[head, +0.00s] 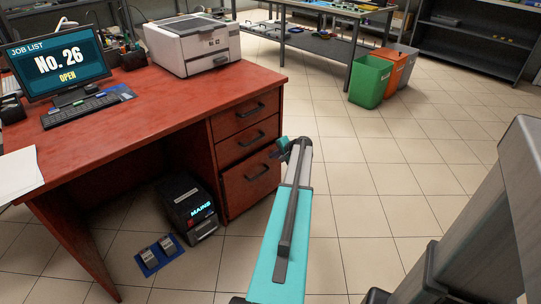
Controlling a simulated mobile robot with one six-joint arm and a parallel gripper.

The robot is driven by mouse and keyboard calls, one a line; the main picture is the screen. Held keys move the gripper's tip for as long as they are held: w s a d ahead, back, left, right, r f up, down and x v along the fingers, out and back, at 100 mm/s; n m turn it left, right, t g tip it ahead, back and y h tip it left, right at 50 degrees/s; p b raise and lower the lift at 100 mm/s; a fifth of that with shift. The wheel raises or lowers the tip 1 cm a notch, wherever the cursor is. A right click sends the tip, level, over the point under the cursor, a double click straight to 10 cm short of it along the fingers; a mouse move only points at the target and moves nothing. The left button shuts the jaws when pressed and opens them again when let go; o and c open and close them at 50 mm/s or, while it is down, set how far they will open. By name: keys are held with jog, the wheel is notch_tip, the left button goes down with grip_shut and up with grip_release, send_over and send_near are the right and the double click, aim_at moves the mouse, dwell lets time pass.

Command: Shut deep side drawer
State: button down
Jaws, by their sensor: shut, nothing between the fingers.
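The red desk (150,92) has three stacked drawers in its right pedestal. The deep bottom drawer (243,192) has a dark bar handle (258,172), and its front appears to stand out slightly from the pedestal. The top drawer (232,119) and the middle drawer (232,149) look flush. My gripper (280,148) is at the far end of my teal arm, beside the right edge of the drawer fronts. It looks shut and empty. The fingers are small and partly hidden by the wrist, so I cannot tell whether they touch the drawer.
A printer (192,45), monitor (57,67) and keyboard (82,110) stand on the desk. A black box marked MAINS (188,207) and a blue mat (160,256) with two blocks lie beneath. Green (370,82) and orange (398,72) bins stand behind.

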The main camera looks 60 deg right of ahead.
jog(key=p+v, duration=0.1)
jog(key=v, duration=0.9)
jog(key=shift+s, duration=0.5)
